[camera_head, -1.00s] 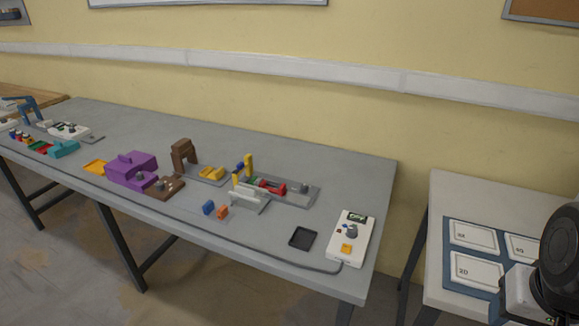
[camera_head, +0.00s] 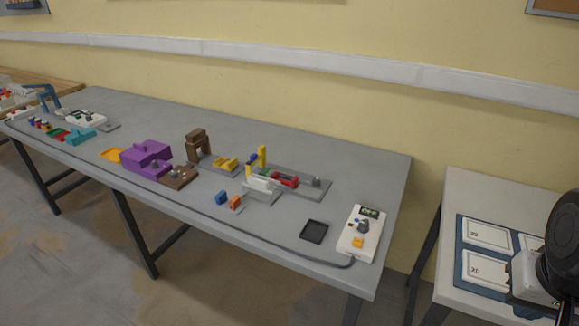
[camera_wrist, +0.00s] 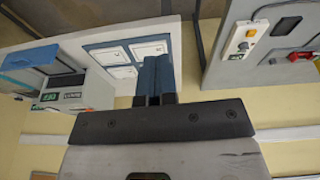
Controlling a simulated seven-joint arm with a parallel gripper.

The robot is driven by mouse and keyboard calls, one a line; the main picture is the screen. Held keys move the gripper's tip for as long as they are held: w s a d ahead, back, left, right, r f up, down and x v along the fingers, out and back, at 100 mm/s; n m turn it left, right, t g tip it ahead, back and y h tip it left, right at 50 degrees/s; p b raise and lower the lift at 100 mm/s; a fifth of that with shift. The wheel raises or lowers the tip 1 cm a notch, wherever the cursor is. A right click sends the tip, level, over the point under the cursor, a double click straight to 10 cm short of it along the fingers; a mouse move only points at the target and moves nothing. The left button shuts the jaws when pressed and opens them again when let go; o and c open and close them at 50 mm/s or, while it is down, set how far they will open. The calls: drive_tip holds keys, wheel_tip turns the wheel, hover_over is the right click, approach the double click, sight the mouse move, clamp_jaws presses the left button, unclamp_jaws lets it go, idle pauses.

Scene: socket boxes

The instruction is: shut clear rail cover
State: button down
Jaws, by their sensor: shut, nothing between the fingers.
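On the grey bench in the head view, a grey base plate (camera_head: 316,182) carries red and green parts and a yellow post (camera_head: 262,157). A pale whitish bar (camera_head: 262,183) stands at its front. I cannot tell for certain which piece is the clear rail cover, nor whether it is open. My gripper (camera_wrist: 154,78) shows in the wrist view with its two blue-grey fingers together and nothing between them. It is far from the rail parts, on the side of the smaller table.
A white control box (camera_head: 361,232) with a cable and a black tray (camera_head: 314,231) are at the bench's right end. Purple blocks (camera_head: 146,160) and a brown arch (camera_head: 197,146) stand farther left. A gap separates the bench from the small table (camera_head: 490,195) with its blue card board (camera_head: 466,270).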

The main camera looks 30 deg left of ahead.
sight(255, 186)
drive_tip(key=w+a+f+n+t, duration=0.25)
drive_tip(key=w+a+n, duration=0.55)
drive_tip(key=w+a, duration=1.6)
drive_tip(key=s+a+f+n+y, duration=0.1)
drive_tip(key=a+f+n, duration=0.3)
drive_tip(key=a, duration=1.5)
drive_tip(key=s+a+f+n+y, duration=0.1)
drive_tip(key=a+f+n+y, duration=0.2)
drive_tip(key=a+f, duration=0.5)
drive_tip(key=a+n, duration=0.1)
drive_tip(key=a, duration=1)
drive_tip(key=shift+a+f+y, duration=0.15)
drive_tip(key=shift+y, duration=0.25)
drive_tip(key=shift+t, duration=0.25)
drive_tip(key=x, duration=1)
drive_tip(key=shift+s, duration=0.1)
drive_tip(key=shift+w, duration=2)
drive_tip(key=shift+w, duration=0.1)
